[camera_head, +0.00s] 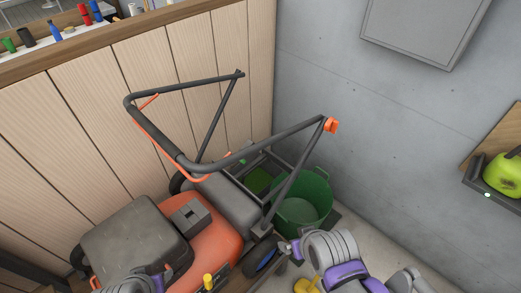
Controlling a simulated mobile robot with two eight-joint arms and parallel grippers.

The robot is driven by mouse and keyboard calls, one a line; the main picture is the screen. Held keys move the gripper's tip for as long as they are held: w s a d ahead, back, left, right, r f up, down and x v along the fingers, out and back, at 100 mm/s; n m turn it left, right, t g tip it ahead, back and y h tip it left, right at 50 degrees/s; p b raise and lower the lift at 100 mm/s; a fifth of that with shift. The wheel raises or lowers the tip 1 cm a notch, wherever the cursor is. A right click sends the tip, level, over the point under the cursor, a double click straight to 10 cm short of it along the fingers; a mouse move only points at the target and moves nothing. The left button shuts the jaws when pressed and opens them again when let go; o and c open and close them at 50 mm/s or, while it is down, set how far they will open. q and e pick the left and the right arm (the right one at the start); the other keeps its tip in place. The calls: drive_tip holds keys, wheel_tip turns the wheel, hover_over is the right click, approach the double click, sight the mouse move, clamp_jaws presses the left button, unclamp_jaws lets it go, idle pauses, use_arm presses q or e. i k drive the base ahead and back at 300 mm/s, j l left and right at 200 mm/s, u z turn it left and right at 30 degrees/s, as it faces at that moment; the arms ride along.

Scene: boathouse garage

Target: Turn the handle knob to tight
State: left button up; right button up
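A lawn mower with an orange and grey body (218,243) stands on the floor, with a dark tubular handle frame (240,158) rising from it. An orange handle knob (332,125) sits at the upper right corner of the frame, with nothing touching it. Whether it is tight or loose cannot be told. My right arm comes in at the bottom right, well below the knob; its small grey end lies beside the mower, and its finger state is unclear. Only a small part of my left arm shows at the bottom edge, over the mower body; its gripper is not visible.
A green bucket (303,207) stands behind the right handle tube. A wooden panel wall (90,105) and a grey concrete wall (390,120) close off the back. A green container (504,174) sits on a wall shelf at the right. Air around the knob is clear.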

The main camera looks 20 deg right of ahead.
sight(331, 125)
drive_tip(key=z, duration=1.25)
drive_tip(key=i, duration=0.2)
